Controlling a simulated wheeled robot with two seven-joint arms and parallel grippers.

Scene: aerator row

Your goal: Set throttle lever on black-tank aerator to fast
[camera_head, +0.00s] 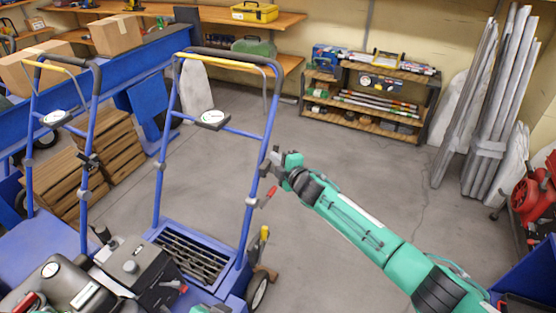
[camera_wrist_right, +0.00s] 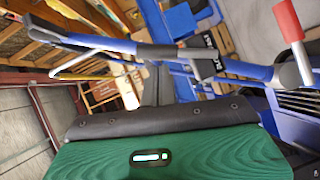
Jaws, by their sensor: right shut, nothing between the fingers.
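A blue-framed aerator (camera_head: 160,180) stands left of centre in the head view. Dark engine parts, including a black rounded tank (camera_head: 70,283), are at the lower left; I cannot tell for sure which machine they belong to. A red-tipped lever (camera_head: 268,197) sits on the right leg of the handle. A red grip on a metal stem (camera_wrist_right: 287,20) shows at the upper right of the wrist view. A black plate with white marks (camera_wrist_right: 207,62) is on the blue tube. My right gripper (camera_head: 273,161) is shut and empty beside that leg, above the red-tipped lever; contact is unclear. My left gripper is out of view.
A low shelf (camera_head: 370,95) and leaning metal posts (camera_head: 485,100) are at the back right. Open floor (camera_head: 390,180) lies right of the aerator.

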